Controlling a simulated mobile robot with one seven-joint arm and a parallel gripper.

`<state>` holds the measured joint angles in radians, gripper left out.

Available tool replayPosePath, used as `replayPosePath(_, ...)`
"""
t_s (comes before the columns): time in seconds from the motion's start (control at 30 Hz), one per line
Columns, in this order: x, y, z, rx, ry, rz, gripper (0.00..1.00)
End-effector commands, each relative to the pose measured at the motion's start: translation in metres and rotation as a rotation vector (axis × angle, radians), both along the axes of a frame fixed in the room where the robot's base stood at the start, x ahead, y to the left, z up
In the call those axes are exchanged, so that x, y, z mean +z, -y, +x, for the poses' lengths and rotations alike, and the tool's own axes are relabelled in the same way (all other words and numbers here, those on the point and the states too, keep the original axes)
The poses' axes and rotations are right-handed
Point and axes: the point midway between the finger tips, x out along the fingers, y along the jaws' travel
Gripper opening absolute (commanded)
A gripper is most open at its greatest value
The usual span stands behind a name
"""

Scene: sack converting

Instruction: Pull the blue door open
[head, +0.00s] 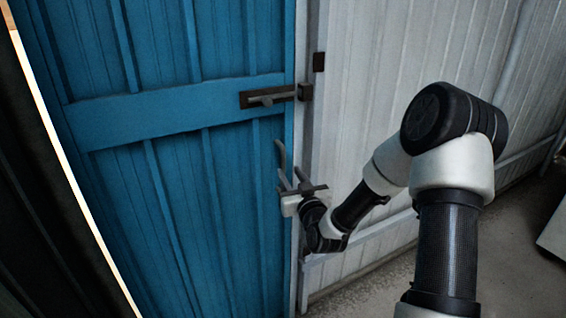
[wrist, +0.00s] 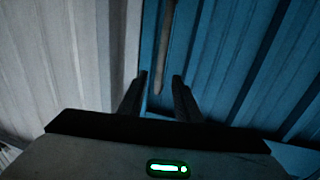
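The blue door (head: 180,185) fills the left half of the head view and appears shut, its right edge against the white post. It also fills the right side of the wrist view (wrist: 235,60). A grey curved handle (head: 281,154) stands near the door's right edge, below a dark bolt latch (head: 267,97). My gripper (head: 290,178) is at the lower end of the handle. In the wrist view, my gripper (wrist: 157,82) is open, with the handle bar (wrist: 167,40) reaching down between the fingertips. I cannot tell whether either finger touches it.
A white corrugated wall (head: 375,75) runs right of the door, with a grey post (head: 310,130) between. A dark panel with a bright edge (head: 70,165) stands at the far left. Concrete floor (head: 400,280) lies at lower right, with a pale object (head: 553,235) at its edge.

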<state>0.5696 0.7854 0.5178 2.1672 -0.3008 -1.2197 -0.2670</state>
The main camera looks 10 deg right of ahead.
Motion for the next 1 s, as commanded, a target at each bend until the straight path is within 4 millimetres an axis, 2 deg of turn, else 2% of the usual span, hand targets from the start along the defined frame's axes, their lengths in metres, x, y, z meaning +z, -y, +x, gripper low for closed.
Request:
replayPosePath(0.03, 0.001, -0.002, 0.012, 0.0, 0.002, 0.002, 0.31)
replayPosePath(0.2, 0.0, -0.006, 0.044, 0.001, 0.001, 0.002, 0.31)
replayPosePath(0.37, 0.0, -0.009, 0.065, 0.001, 0.0, 0.001, 0.31)
replayPosePath(0.5, 0.0, -0.01, 0.074, 0.002, -0.001, 0.001, 0.31)
replayPosePath(0.8, -0.001, -0.01, 0.076, 0.001, -0.002, 0.001, 0.31)
replayPosePath(1.0, 0.0, -0.01, 0.076, 0.001, -0.001, 0.001, 0.0)
